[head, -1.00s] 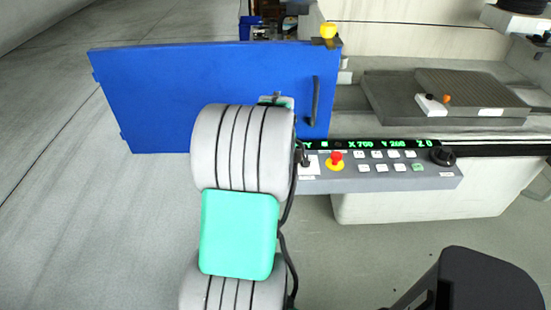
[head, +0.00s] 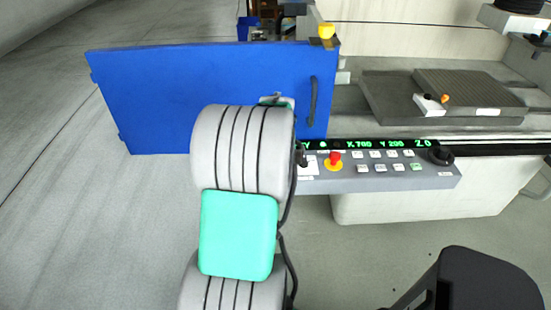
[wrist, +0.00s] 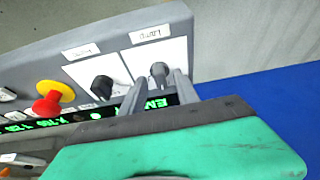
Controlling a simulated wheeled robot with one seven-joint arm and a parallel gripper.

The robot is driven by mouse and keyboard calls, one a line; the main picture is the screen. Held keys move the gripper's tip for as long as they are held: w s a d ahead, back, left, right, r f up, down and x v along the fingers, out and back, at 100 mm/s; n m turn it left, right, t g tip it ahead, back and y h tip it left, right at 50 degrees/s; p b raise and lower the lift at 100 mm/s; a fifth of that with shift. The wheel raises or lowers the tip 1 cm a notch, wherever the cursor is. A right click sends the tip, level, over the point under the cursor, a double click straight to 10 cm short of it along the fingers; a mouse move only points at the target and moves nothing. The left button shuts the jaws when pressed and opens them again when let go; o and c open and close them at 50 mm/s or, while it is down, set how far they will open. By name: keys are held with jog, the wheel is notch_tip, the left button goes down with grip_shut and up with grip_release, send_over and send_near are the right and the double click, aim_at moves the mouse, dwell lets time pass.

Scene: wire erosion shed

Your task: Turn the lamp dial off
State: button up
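The lamp dial (wrist: 159,74) is a small grey knob on a white plate, under a label reading "Lamp", in the wrist view. My gripper (wrist: 160,82) has its two grey fingers apart, with the dial showing between and just past their tips. I cannot tell whether either finger touches it. A darker dial (wrist: 102,87) sits on a white plate just left of it. In the head view, my arm hides my gripper and the lamp dial.
The control panel (head: 390,183) carries a red emergency button (head: 334,158), several small keys, a green display and a black knob (head: 441,156). A blue door (head: 190,80) stands at the left. A machine table (head: 390,95) lies behind the panel at right.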

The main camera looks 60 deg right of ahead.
jog(key=shift+r, duration=0.1)
jog(key=v, duration=0.7)
jog(key=shift+a+r, duration=0.2)
jog(key=shift+r, duration=0.05)
jog(key=shift+s+a, duration=0.1)
